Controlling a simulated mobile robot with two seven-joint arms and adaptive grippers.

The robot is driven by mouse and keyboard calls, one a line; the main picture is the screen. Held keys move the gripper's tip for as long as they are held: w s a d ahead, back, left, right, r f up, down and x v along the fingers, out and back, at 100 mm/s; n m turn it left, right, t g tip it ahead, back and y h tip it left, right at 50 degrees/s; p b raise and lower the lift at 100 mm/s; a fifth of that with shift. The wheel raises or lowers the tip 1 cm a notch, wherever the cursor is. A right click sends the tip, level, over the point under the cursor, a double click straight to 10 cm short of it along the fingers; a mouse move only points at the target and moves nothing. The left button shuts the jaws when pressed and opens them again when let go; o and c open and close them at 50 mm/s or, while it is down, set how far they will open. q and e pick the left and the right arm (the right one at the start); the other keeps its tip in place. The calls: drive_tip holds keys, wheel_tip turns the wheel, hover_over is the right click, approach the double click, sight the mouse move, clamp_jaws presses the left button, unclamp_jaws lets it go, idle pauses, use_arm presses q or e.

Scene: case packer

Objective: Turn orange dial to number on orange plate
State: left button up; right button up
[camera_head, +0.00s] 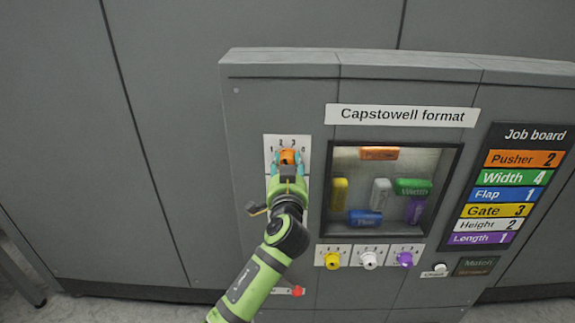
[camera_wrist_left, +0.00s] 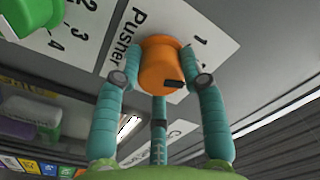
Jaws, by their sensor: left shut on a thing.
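The orange dial (camera_head: 288,157) sits on a white scale plate at the upper left of the grey panel. My left gripper (camera_head: 289,163) is shut on it, with teal fingers on both sides. In the left wrist view the dial (camera_wrist_left: 161,58) shows between the fingertips (camera_wrist_left: 160,78), beside the word "Pusher". A dark mark shows on the dial's near edge. The numeral 1 is visible beside it there; which number the dial points at cannot be told. The orange plate (camera_head: 523,159) on the job board reads "Pusher 2". My right gripper is out of view.
A green dial (camera_wrist_left: 30,15) is close by in the left wrist view. Yellow (camera_head: 332,260), white (camera_head: 369,260) and purple (camera_head: 405,259) dials sit below a window (camera_head: 327,200) with coloured blocks. A white button (camera_head: 440,268) is at lower right.

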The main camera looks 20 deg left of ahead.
use_arm(q)
drive_tip(key=shift+a+r, duration=0.1)
drive_tip(key=shift+r, duration=0.25)
drive_tip(key=o, duration=1.1)
drive_tip(key=shift+o, duration=0.2)
drive_tip(key=shift+w+f, duration=0.2)
drive_tip(key=shift+f, duration=0.1)
drive_tip(key=v, duration=1.2)
drive_tip(key=shift+a, duration=0.1)
